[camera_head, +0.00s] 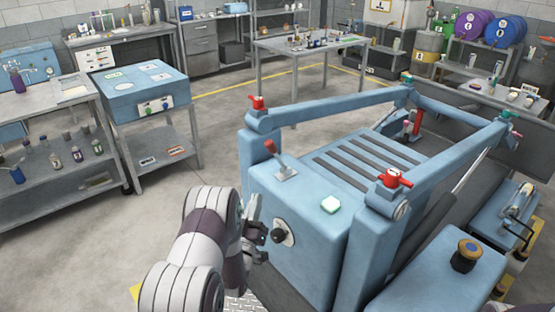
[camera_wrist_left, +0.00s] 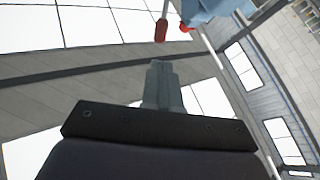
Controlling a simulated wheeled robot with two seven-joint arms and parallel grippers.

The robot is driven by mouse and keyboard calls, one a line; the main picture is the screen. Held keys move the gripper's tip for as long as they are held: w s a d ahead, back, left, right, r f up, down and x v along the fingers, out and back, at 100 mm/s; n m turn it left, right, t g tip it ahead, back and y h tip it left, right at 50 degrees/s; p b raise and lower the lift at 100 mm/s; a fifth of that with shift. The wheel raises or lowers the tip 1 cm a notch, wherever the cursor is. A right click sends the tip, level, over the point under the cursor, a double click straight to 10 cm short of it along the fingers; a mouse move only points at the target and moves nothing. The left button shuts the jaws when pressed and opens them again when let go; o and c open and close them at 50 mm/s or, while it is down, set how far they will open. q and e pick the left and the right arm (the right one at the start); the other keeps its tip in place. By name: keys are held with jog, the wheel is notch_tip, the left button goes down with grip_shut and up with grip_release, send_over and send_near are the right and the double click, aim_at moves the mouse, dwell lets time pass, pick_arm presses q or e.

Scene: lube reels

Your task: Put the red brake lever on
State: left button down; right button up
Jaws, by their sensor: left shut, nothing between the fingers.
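The red brake lever (camera_head: 271,148) stands tilted on a small plate (camera_head: 286,173) on the near left top of the blue machine (camera_head: 300,220). A red lever tip, likely the same lever, shows at the top of the left wrist view (camera_wrist_left: 161,30). My left gripper (camera_head: 258,230) is low beside the machine's left face, below and left of the lever and apart from it. In the left wrist view its fingers (camera_wrist_left: 160,85) are together with nothing between them. My right gripper is in neither view.
A black knob (camera_head: 278,235) sits on the machine's face close to my left gripper. Red valve handles (camera_head: 395,179) top the frame posts. Open floor (camera_head: 200,155) lies to the left, before a blue cabinet (camera_head: 140,90).

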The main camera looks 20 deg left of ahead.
pick_arm(q)
jog(key=p, duration=0.5)
send_near(270, 151)
jog(key=x, duration=0.7)
jog(key=shift+s, duration=0.1)
jog(key=shift+r, duration=0.1)
